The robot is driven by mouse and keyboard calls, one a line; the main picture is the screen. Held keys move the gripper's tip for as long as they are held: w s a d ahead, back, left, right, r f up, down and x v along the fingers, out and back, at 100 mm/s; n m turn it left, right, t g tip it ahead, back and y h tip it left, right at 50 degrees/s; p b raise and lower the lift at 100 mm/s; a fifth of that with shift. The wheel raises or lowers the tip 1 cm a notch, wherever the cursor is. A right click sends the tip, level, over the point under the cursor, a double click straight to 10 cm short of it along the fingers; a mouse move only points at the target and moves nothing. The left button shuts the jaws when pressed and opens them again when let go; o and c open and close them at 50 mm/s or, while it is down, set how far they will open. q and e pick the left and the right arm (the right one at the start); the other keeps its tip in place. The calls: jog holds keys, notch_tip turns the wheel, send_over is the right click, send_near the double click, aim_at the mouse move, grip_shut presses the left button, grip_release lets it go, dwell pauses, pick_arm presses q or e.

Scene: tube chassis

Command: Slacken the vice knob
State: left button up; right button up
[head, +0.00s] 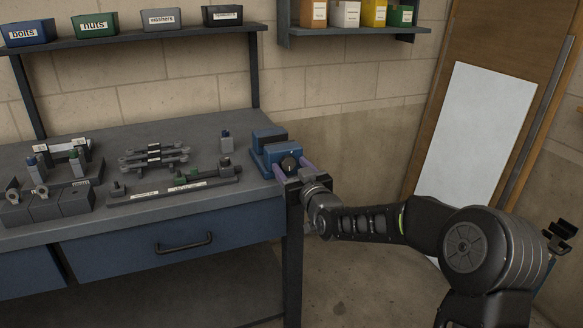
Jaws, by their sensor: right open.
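The blue vice (267,138) sits at the right end of the grey workbench. Its round black knob (289,162) is on the near side of the vice, with a small light mark on its face. My right gripper (292,169) is open, and its two purple fingers point at the vice, one on each side of the knob. I cannot tell whether either finger touches the knob. My right arm comes in from the lower right. My left gripper is not in view.
The workbench (215,207) holds dark fixtures with small parts to the left of the vice. Labelled bins, such as the blue bolts bin (28,33), stand on a shelf above. A white board (475,130) leans at the right. Floor right of the bench looks clear.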

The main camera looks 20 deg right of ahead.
grip_shut()
dwell(0.8)
